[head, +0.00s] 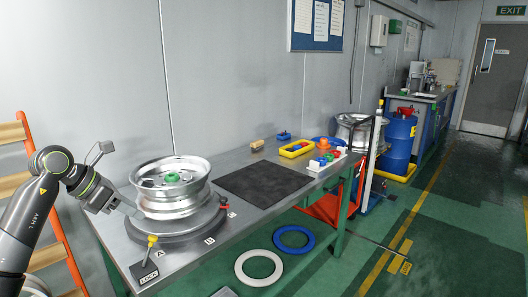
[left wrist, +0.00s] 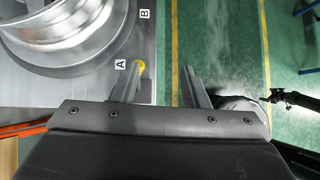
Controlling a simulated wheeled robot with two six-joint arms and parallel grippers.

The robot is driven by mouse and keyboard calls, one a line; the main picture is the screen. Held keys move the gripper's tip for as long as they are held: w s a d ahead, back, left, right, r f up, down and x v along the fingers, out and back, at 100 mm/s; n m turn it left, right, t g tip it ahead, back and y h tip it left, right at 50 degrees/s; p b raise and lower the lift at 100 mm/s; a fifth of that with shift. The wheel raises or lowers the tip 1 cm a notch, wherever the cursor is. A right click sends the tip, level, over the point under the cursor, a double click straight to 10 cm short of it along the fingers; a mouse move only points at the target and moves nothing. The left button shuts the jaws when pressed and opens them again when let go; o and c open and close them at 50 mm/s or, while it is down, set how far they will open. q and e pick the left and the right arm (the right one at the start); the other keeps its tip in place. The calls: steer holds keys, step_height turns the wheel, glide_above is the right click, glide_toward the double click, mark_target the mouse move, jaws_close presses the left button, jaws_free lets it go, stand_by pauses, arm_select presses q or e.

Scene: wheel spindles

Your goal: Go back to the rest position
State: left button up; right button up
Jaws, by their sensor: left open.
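My left gripper (head: 132,208) is at the left of the silver wheel rim (head: 170,190), low and close to the front left edge of the workbench. In the left wrist view its two fingers (left wrist: 163,76) stand apart with nothing between them. The wheel rim (left wrist: 60,35) lies beside the fingers in that view. The rim sits flat on a round dark turntable (head: 178,229), with a green piece (head: 172,177) at its hub. A dark jointed part at the right of the left wrist view may be my right gripper; its jaws are unclear.
The workbench (head: 250,215) carries a black mat (head: 258,184), a yellow tray (head: 297,149) and small coloured parts. White (head: 259,267) and blue (head: 294,239) rings lie on the floor.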

arm_select(q)
steer(key=s+d+n+t+h, duration=0.4)
steer(key=d+n+t+h, duration=0.35)
steer(key=d+h, duration=0.35)
steer(key=s+a+f+n+t+y, duration=0.2)
steer(key=s+a+f+n+y, duration=0.4)
steer(key=n+y, duration=0.7)
steer(key=s+a+f+n+t+y, duration=0.35)
steer(key=a+f+n+y, duration=0.45)
steer(key=n, duration=0.9)
steer(key=s+d+f+n+g+h, duration=0.1)
steer(key=s+d+f+n+g, duration=0.25)
steer(key=s+f+g, duration=0.65)
steer(key=s+d+f+n+g+h, duration=0.1)
steer(key=s+d+f+n+g, duration=0.25)
steer(key=s+f, duration=0.8)
steer(key=s+a+f+g+p, duration=0.1)
steer(key=s+f+p, duration=0.1)
steer(key=f, duration=0.7)
steer(key=s+a+f+g+p, duration=0.1)
steer(key=s+f+g+p, duration=0.1)
steer(key=f, duration=0.8)
steer(key=s+d+f+h+p, duration=0.1)
steer(key=s+f+p, duration=0.1)
steer(key=s+f, duration=1)
steer(key=s, duration=0.3)
steer(key=shift+d+n+g, duration=0.3)
steer(key=shift+n+g, duration=0.05)
